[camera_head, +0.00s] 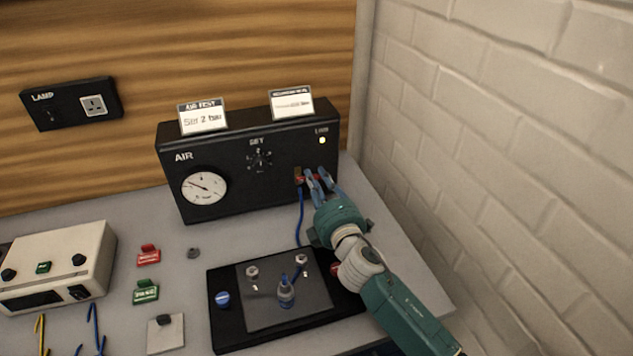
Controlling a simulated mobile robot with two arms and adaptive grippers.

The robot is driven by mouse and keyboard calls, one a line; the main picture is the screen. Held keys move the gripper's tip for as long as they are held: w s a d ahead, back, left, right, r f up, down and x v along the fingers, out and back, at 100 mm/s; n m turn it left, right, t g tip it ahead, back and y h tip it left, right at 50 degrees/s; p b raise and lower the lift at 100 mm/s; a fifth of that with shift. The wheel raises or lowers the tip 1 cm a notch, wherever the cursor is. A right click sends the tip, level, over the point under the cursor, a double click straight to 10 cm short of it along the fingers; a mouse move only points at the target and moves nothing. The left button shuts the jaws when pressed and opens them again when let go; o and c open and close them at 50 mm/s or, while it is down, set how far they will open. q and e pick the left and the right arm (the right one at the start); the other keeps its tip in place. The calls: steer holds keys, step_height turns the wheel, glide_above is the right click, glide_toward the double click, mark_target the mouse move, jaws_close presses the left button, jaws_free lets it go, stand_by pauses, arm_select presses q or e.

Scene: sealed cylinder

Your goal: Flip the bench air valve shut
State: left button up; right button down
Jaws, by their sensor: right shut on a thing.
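The black air panel (235,190) stands at the back of the bench, with a white round gauge (204,188), a SET knob (259,159) and a lit yellow-white lamp (322,140). The air valve (299,176), a brass fitting with red on it, sits at the panel's lower right. My right gripper (316,176) reaches up to it from the lower right and is shut on its red handle. The fingers partly hide the handle, so its exact angle is unclear. A blue hose (299,218) hangs below the valve. My left gripper is not in view.
Red (149,256) and green (145,292) tags and a cream box (58,265) are left. A white brick wall (520,130) bounds the right.

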steer(key=shift+f, duration=0.1)
steer(key=c, duration=1.6)
jaws_free()
steer(key=shift+o, duration=0.2)
steer(key=shift+s, duration=0.1)
steer(key=v, duration=1.2)
